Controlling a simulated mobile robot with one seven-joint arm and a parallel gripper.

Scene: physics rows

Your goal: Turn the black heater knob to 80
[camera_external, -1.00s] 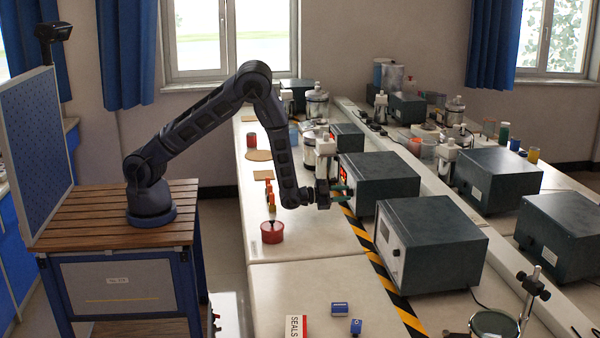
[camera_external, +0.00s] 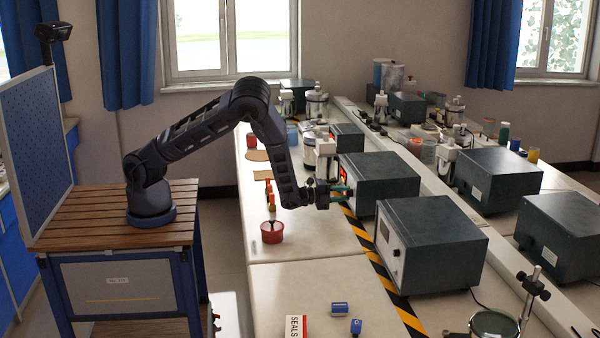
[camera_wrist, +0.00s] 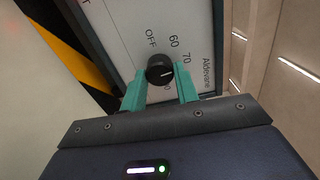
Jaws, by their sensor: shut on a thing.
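The black heater knob (camera_wrist: 160,68) is round and sits on the white front panel (camera_wrist: 125,30) of a dark heater box (camera_external: 385,175). In the wrist view, OFF, 60 and 70 are printed around it, and another number below is partly covered. A small pale mark on the knob points to the right and slightly down, below the 70. My gripper (camera_wrist: 161,80) has its green fingers on both sides of the knob, shut on it. In the outside view, my gripper (camera_external: 343,191) is at the box's front, and the knob is hidden.
A red display (camera_external: 343,174) glows on the box front. A bottle-like device (camera_external: 325,160) stands close behind my gripper. Another dark box (camera_external: 430,245) stands nearer the camera. A red pot (camera_external: 272,233) is on the bench. Yellow-black tape (camera_external: 362,237) runs along the box fronts.

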